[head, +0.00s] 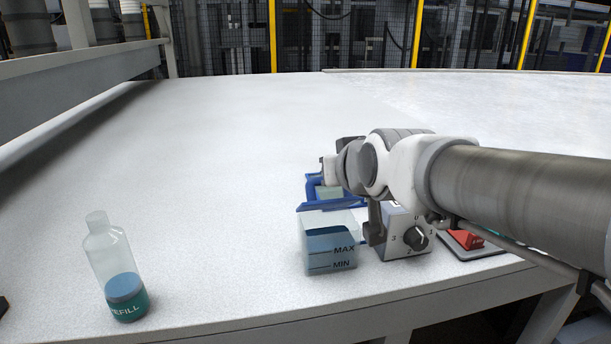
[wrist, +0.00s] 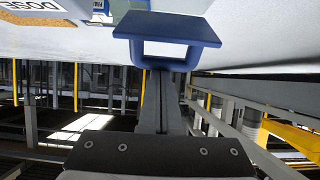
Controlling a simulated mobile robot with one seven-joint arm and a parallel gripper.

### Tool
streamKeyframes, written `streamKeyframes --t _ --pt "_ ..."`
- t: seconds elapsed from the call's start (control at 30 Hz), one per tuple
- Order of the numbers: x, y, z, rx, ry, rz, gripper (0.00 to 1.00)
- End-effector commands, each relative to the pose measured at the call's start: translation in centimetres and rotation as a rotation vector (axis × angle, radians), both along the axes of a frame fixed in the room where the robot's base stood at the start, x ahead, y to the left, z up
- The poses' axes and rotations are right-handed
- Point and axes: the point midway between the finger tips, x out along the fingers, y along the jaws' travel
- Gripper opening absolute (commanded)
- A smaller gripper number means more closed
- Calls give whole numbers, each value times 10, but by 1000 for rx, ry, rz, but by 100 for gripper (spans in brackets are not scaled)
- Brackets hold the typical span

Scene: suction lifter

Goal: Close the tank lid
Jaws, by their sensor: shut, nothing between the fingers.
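The clear tank (head: 330,258) stands near the table's front edge, with blue liquid inside and MAX and MIN marks. A blue lid (head: 332,206) shows at its top rear edge, below my wrist; its exact angle is hard to tell. In the wrist view, a blue plate with a loop handle (wrist: 167,28) fills the top centre. My gripper (wrist: 158,74) is shut and empty, its fingertips at or very near the loop; contact cannot be told. In the head view my fingertips are hidden behind my wrist or hard to make out.
A grey box with a dial (head: 408,237) stands just right of the tank. A red switch (head: 466,240) on a plate lies further right, under my arm. A refill bottle (head: 118,270) stands at the left. The table (head: 200,150) is clear behind and left.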

Motion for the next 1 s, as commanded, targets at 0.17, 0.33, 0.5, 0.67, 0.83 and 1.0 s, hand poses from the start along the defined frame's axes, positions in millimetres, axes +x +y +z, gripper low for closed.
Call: streamKeyframes --t 0.17,0.33,0.5,0.67,0.83,1.0 --pt "-10 -2 -12 21 -103 1 0" --pt "-19 -4 -16 20 -97 0 0" --pt "-30 -6 -23 19 -94 0 0" --pt "-37 -7 -30 19 -93 0 0" --pt "-42 -8 -32 19 -93 0 0" --pt "-42 -8 -31 19 -92 0 0"
